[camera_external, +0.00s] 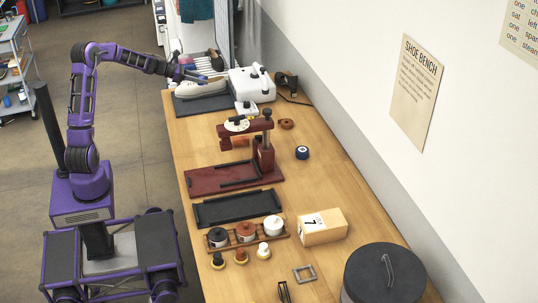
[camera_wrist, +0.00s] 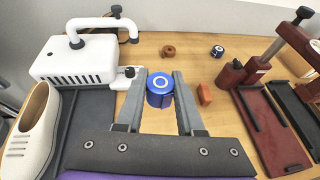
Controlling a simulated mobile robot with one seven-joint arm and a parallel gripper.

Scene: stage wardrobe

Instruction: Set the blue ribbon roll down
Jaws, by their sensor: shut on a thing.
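In the outside view, my gripper (camera_external: 206,77) is at the far end of the bench, near the white machine and the pale shoe. The held roll is hard to make out there.
The white machine (camera_wrist: 78,60) and a pale shoe (camera_wrist: 28,130) on a dark mat are at left. A dark-blue-and-white roll (camera_external: 302,152), a brown ring (camera_external: 286,124) and an orange block (camera_wrist: 205,94) lie near the dark red press (camera_external: 265,155). Bare bench (camera_external: 335,185) lies right of the press.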

